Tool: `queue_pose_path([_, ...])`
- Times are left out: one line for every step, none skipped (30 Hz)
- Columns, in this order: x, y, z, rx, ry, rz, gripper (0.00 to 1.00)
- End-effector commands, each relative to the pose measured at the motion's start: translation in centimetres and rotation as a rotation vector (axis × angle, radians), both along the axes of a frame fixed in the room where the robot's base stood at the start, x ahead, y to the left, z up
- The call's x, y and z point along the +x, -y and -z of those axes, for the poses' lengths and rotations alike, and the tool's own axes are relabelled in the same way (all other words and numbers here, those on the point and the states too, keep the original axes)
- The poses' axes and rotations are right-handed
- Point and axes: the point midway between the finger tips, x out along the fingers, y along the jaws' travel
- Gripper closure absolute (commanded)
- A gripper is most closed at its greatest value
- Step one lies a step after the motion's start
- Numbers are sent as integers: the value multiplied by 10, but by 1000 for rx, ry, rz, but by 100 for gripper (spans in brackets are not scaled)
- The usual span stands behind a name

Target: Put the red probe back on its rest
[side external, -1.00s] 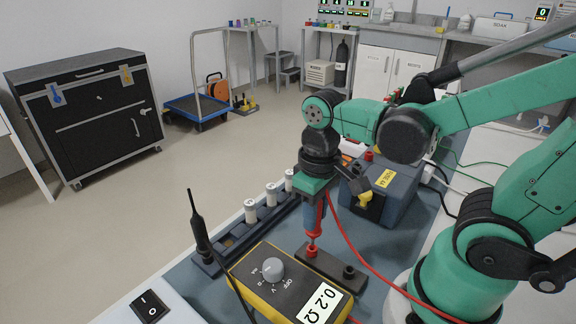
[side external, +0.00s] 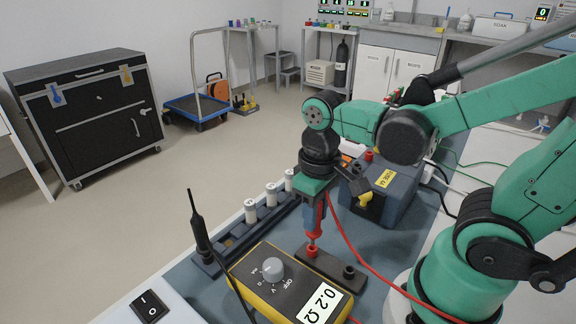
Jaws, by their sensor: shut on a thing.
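My gripper (side external: 316,190) is shut on the red probe (side external: 313,236), which hangs upright, tip down, with a red cable trailing to the right. The probe's lower end is at the left end of a dark rest block (side external: 326,268), at a red socket there. Whether it is seated or just above cannot be told. The block's right end has a black socket (side external: 348,271). The yellow meter (side external: 284,281) sits in front, its display reading 0.2 Ω. A black probe (side external: 197,221) stands upright at the left end of the battery rack.
A dark rack with several white cells (side external: 250,211) runs behind the meter. A blue-grey box (side external: 385,185) with a yellow label stands behind my gripper. A black switch (side external: 150,306) is at the front left. The red cable (side external: 370,265) crosses the mat on the right.

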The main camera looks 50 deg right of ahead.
Motion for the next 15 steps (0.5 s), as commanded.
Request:
queue_pose_path([0, 0, 0, 0, 0, 0, 100])
queue_pose_path([0, 0, 0, 0, 0, 0, 100])
queue_pose_path([0, 0, 0, 0, 0, 0, 100])
queue_pose_path([0, 0, 0, 0, 0, 0, 100])
queue_pose_path([0, 0, 1, 0, 0, 0, 100])
queue_pose_path([0, 0, 2, 0, 0, 0, 100])
queue_pose_path([0, 0, 2, 0, 0, 0, 100])
queue_pose_path([0, 0, 3, 0, 0, 0, 100])
queue_pose_path([0, 0, 4, 0, 0, 0, 100])
queue_pose_path([0, 0, 4, 0, 0, 0, 100])
queue_pose_path([1, 0, 5, 0, 0, 0, 100])
queue_pose_path([1, 0, 6, 0, 0, 0, 100])
queue_pose_path([1, 0, 6, 0, 0, 0, 100])
queue_pose_path([1, 0, 7, 0, 0, 0, 100])
queue_pose_path([1, 0, 8, 0, 0, 0, 100])
